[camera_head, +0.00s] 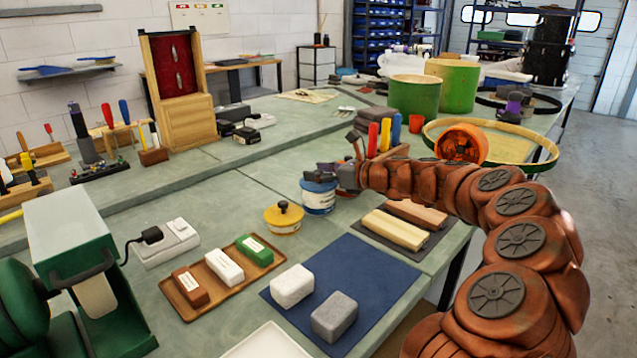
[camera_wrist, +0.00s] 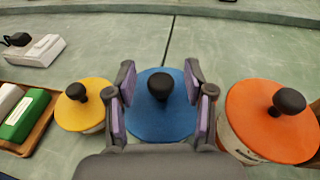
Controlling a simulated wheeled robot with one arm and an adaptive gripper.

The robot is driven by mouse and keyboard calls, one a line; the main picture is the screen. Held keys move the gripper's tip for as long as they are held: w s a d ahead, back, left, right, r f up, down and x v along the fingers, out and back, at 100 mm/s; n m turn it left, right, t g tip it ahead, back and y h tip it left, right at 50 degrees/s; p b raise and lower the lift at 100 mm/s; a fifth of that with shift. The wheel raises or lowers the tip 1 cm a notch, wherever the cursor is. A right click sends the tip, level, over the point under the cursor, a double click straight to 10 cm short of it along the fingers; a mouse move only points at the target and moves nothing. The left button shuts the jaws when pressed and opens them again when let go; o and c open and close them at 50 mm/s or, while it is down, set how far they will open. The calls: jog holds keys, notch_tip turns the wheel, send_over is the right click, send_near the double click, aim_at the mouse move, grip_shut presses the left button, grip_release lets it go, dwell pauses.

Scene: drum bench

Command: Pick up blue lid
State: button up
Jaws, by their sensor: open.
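The blue lid (camera_wrist: 160,118) sits level on its pot, with a black knob (camera_wrist: 160,86) at its centre. In the head view the blue lid (camera_head: 318,186) shows on a blue and white pot (camera_head: 319,201). My gripper (camera_wrist: 164,88) is open, with one purple-padded finger on each side of the knob. I cannot tell if a finger touches the lid. In the head view my gripper (camera_head: 340,175) is small and partly hidden at the end of my orange arm, right beside the blue lid.
A yellow-lidded pot (camera_wrist: 82,105) stands close on the left and an orange-lidded pot (camera_wrist: 270,120) close on the right. A wooden tray (camera_head: 184,296) with several blocks lies further left. The bench behind the blue lid is clear.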

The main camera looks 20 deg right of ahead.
jog(key=shift+w, duration=0.1)
grip_shut()
dwell(0.4)
